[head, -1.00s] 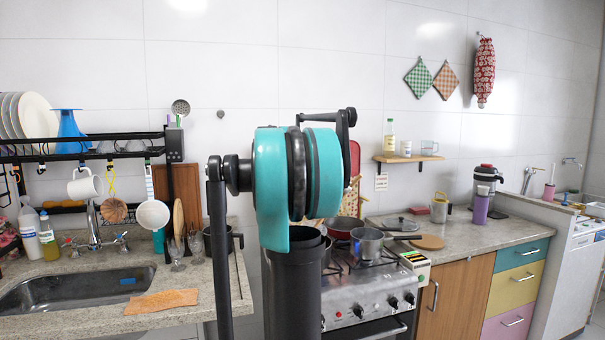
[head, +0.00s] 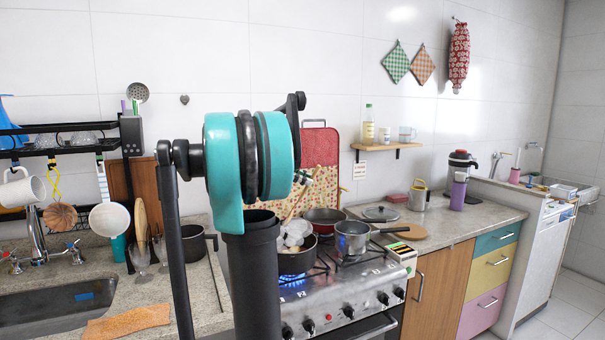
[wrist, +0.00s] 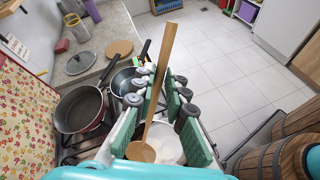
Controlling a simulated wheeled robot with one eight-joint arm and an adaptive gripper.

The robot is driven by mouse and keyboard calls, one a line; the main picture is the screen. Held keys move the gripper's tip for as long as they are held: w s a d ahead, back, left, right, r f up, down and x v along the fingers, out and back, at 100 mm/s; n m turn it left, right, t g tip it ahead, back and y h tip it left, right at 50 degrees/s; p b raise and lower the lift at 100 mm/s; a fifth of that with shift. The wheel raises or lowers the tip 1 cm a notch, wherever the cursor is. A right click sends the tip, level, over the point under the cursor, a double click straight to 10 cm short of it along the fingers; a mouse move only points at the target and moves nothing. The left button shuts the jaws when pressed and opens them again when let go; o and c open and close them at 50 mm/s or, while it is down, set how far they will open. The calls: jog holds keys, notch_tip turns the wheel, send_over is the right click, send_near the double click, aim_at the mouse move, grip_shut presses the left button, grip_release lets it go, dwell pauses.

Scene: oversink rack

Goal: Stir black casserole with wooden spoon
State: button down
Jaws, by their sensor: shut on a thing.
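The black casserole (head: 298,264) stands on the front left burner in the head view, over a blue flame. Whitish contents (wrist: 170,148) show below my gripper in the wrist view. The wooden spoon (head: 296,204) slants down toward the casserole in the head view. My gripper (wrist: 162,84) is shut on the spoon's handle (wrist: 164,66) between its green-padded fingers in the wrist view. The spoon's bowl end (wrist: 140,151) points toward the casserole; whether it touches the contents I cannot tell. My arm partly hides the casserole's left side in the head view.
A steel saucepan (head: 352,238) stands right of the casserole, and a red pan (head: 325,218) behind it. The stove (head: 350,300) has lit flame on the left. A glass lid (head: 380,213) and a round wooden board (head: 411,231) lie on the right counter.

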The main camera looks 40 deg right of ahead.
notch_tip(320, 180, down, 12)
dwell(1.3)
jog(key=shift+f, duration=0.1)
jog(key=shift+d, duration=0.1)
dwell(0.3)
